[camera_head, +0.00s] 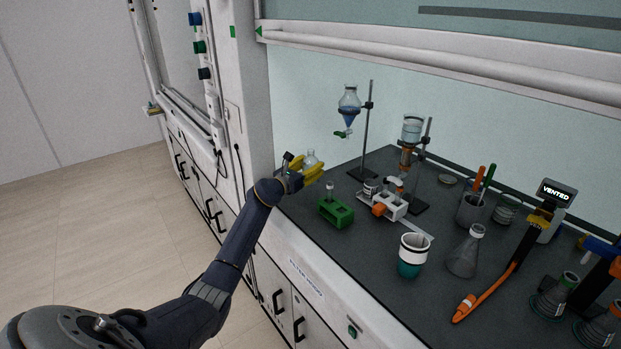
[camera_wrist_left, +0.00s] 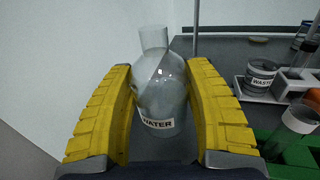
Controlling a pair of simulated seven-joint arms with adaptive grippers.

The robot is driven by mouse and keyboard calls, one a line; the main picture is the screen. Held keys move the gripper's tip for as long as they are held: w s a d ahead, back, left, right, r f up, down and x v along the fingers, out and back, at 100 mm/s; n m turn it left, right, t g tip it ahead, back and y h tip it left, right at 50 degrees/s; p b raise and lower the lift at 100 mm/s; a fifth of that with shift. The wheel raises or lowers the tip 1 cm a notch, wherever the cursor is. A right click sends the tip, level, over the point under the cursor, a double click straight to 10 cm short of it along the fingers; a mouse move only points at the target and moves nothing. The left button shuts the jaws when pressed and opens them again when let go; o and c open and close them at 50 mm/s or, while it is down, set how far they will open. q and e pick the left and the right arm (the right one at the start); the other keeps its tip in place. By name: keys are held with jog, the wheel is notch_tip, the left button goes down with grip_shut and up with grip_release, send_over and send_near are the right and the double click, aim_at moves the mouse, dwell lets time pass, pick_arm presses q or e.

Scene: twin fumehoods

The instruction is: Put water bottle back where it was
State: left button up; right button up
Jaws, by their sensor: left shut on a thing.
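The water bottle is a clear bottle with a white label reading WATER (camera_wrist_left: 160,90). It shows upright between the yellow fingers of my left gripper (camera_wrist_left: 160,125) in the left wrist view. In the head view, my left gripper (camera_head: 308,172) is at the left end of the dark worktop, and the bottle's top (camera_head: 311,158) shows just behind its fingers. The gripper is shut on the bottle. I cannot tell whether the bottle's base touches the worktop. My right gripper is not in view.
A green rack (camera_head: 335,212) stands just right of the gripper. A stand with a separating funnel (camera_head: 348,104) is behind it. A white rack (camera_head: 392,204), a teal-based beaker (camera_head: 412,256) and a flask (camera_head: 466,252) stand further right. The hood's side wall is close on the left.

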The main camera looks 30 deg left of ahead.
pick_arm(q)
jog(key=shift+f, duration=2.3)
jog(key=shift+f, duration=0.2)
jog(key=o, duration=1.4)
jog(key=shift+o, duration=0.2)
jog(key=shift+r, duration=0.1)
jog(key=shift+s, duration=0.1)
jog(key=s, duration=0.7)
jog(key=s+a, duration=0.1)
jog(key=s, duration=0.3)
jog(key=shift+s, duration=0.35)
